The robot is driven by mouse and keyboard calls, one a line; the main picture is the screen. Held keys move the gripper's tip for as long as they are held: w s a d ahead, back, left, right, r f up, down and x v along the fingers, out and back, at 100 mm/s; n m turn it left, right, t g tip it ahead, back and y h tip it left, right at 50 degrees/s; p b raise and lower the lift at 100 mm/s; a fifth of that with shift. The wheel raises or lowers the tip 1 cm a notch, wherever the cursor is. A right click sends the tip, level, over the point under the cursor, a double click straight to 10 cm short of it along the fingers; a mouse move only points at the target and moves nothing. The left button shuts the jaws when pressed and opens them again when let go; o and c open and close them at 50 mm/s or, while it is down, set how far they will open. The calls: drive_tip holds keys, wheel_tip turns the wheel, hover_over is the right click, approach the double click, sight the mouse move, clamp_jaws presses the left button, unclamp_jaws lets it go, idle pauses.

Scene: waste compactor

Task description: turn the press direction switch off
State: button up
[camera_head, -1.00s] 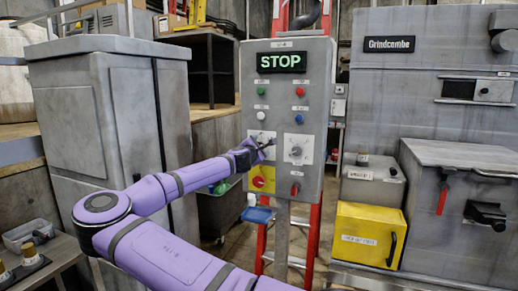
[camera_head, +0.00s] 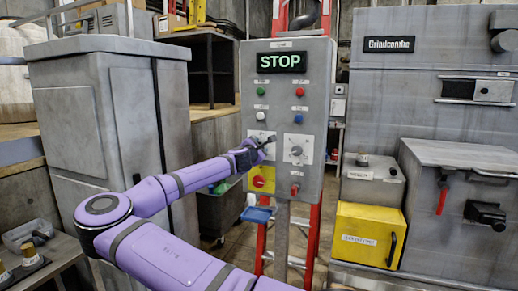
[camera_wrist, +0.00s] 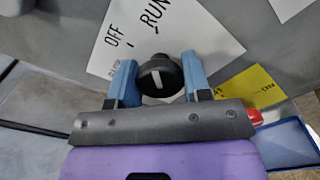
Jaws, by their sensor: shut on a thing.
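A black rotary switch knob (camera_wrist: 153,90) with a white pointer line sits on a white plate (camera_wrist: 100,62) marked OFF and RUN. My gripper (camera_wrist: 160,80) has its two blue fingers on either side of the knob, shut on it. The pointer line runs roughly upward in the wrist view, toward RUN rather than OFF; its exact setting is hard to tell. In the head view my gripper (camera_head: 262,146) is at the left of two switch plates on the grey control panel (camera_head: 283,207), hiding much of that switch. The small panel labels are unreadable here.
A second rotary switch (camera_head: 297,150) is just right. Below are a yellow plate with a red button (camera_head: 258,181) and a red-tipped control (camera_head: 294,189). Coloured buttons and a green STOP display (camera_head: 281,62) are above. A grey cabinet (camera_head: 95,110) stands left of the panel.

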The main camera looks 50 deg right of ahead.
drive_tip(key=n, duration=0.4)
drive_tip(key=shift+n, duration=2.2)
drive_tip(key=o, duration=0.9)
drive_tip(key=v, duration=1.1)
drive_tip(key=shift+w, duration=0.1)
